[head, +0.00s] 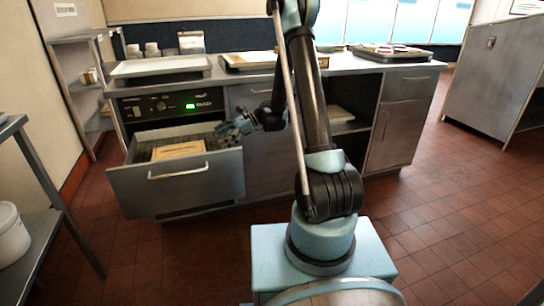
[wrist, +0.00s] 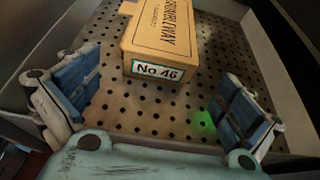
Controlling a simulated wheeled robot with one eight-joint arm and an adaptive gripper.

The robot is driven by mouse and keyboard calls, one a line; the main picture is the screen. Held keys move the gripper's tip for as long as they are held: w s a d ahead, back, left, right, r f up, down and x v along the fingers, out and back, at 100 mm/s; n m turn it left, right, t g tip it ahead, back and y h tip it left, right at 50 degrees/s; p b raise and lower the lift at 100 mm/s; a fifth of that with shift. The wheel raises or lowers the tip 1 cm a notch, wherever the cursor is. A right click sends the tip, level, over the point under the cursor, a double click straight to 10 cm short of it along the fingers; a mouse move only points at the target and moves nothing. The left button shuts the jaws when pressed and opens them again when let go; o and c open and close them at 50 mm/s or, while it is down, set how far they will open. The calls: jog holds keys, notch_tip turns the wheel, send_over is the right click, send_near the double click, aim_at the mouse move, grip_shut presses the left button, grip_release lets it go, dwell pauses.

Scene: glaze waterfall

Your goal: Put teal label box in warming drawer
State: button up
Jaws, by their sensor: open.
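The teal label box (head: 180,149) is a tan-yellow carton with dark lettering on top. It lies inside the pulled-out warming drawer (head: 178,192). In the wrist view the box (wrist: 158,32) sits on the perforated drawer floor (wrist: 150,112), its far end cut off by the frame. Its near end bears a white label with a teal border reading "No 46" (wrist: 153,70). My gripper (head: 236,128) is over the drawer's right side, right of the box. In the wrist view my gripper (wrist: 158,98) is open and empty, its blue-padded fingers apart and clear of the box.
The drawer sits under a control panel (head: 172,106) with a green-lit display. A tray (head: 160,67) and jars stand on the counter above. A rack (head: 85,75) stands at left, and a shelf with a white bucket (head: 12,235) is nearer. Tiled floor is free at right.

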jog(key=s+d+r+n+t+h, duration=0.25)
jog(key=s+d+r+n, duration=0.2)
jog(key=s+d, duration=0.25)
jog(key=s+d+r+n+t+h, duration=0.1)
jog(key=s+d+r+n+h, duration=0.25)
jog(key=s+d+r, duration=0.3)
jog(key=s+d+f+n+t+h, duration=0.1)
jog(key=s+d+f+n+h, duration=0.2)
jog(key=s+d, duration=0.6)
jog(key=s+d+f+n+h, duration=0.3)
jog(key=s+d+n+h, duration=0.1)
jog(key=s+d, duration=0.5)
jog(key=shift+s+t, duration=0.35)
jog(key=shift+s, duration=0.75)
jog(key=shift+f, duration=0.1)
